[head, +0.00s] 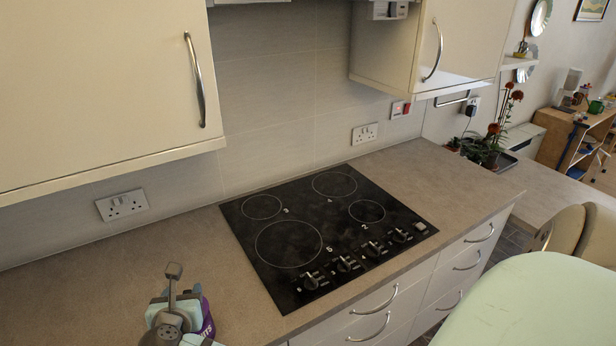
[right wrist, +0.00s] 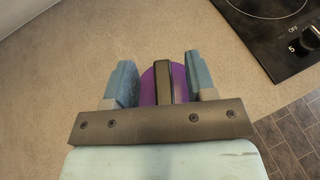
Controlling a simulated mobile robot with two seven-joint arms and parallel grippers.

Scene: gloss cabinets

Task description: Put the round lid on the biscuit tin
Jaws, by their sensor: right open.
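A purple tin with white lettering on its side (head: 208,327) stands on the worktop at the bottom left of the head view, left of the hob. It is mostly hidden behind my right gripper (head: 178,310). In the right wrist view, my right gripper (right wrist: 160,78) is open, its two blue fingers on either side of a round purple shape (right wrist: 148,88), with gaps visible. A dark upright bar (right wrist: 163,80) crosses the purple shape between the fingers; I cannot tell whether it is a lid handle. I cannot make out a separate round lid. My left gripper is not in view.
The black hob (head: 325,235) with its knobs lies right of the tin. The worktop (head: 75,285) is bare at the left. A cream wall cabinet (head: 95,85) overhangs the back. Drawers with bar handles (head: 372,328) are below the front edge. A plant (head: 490,148) stands farther right.

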